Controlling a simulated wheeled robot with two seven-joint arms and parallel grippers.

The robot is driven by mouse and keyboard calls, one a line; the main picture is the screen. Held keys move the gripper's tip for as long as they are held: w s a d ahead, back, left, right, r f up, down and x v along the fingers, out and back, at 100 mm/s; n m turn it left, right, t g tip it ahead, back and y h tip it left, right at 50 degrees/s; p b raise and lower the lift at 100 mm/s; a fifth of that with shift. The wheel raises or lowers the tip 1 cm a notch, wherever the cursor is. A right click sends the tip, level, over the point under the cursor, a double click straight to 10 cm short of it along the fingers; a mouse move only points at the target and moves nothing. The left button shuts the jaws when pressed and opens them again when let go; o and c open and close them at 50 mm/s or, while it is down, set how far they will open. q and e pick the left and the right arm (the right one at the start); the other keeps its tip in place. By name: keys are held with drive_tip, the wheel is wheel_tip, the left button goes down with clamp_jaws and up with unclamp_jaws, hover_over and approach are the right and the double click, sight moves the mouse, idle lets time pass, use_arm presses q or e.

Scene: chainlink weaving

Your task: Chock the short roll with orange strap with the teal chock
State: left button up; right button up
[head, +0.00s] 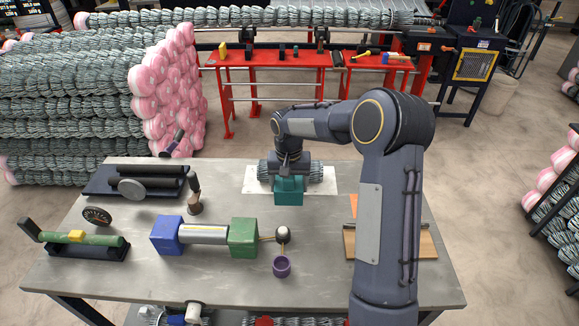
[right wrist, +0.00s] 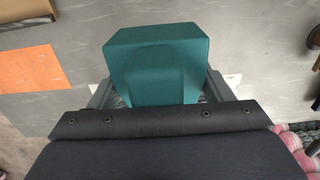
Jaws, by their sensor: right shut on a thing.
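The teal chock (head: 289,191) is at the near side of a short grey wire roll (head: 316,172) at the back middle of the table. The roll lies on a white sheet (head: 329,187). My right gripper (head: 288,176) is shut on the chock from above. In the right wrist view the chock (right wrist: 160,60) sits between the two grey fingers. My gripper hides the middle of the roll, and no orange strap shows on it. I cannot tell whether the chock touches the roll. My left gripper is not in view.
A blue block (head: 167,236) and a green block (head: 243,238) flank a silver cylinder (head: 204,234). A black rack (head: 140,184) is at the back left. An orange and brown board (head: 395,243) lies behind my right arm.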

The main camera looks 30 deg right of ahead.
drive_tip(key=shift+w+d, duration=0.1)
drive_tip(key=shift+w, duration=0.1)
drive_tip(key=shift+r, duration=0.1)
drive_tip(key=shift+s, duration=0.1)
drive_tip(key=shift+s+f+b, duration=0.1)
drive_tip(key=shift+f+b, duration=0.45)
wheel_tip(320, 180, down, 7)
drive_tip(key=b, duration=0.5)
drive_tip(key=shift+f+b, duration=0.35)
drive_tip(key=shift+f, duration=0.15)
idle(0.6)
drive_tip(key=shift+w+d+p, duration=0.3)
drive_tip(key=shift+w+d, duration=0.15)
drive_tip(key=shift+w, duration=0.35)
drive_tip(key=shift+w+d+p, duration=0.3)
drive_tip(key=shift+w+d, duration=0.1)
drive_tip(key=shift+w, duration=0.35)
drive_tip(key=o, duration=1.3)
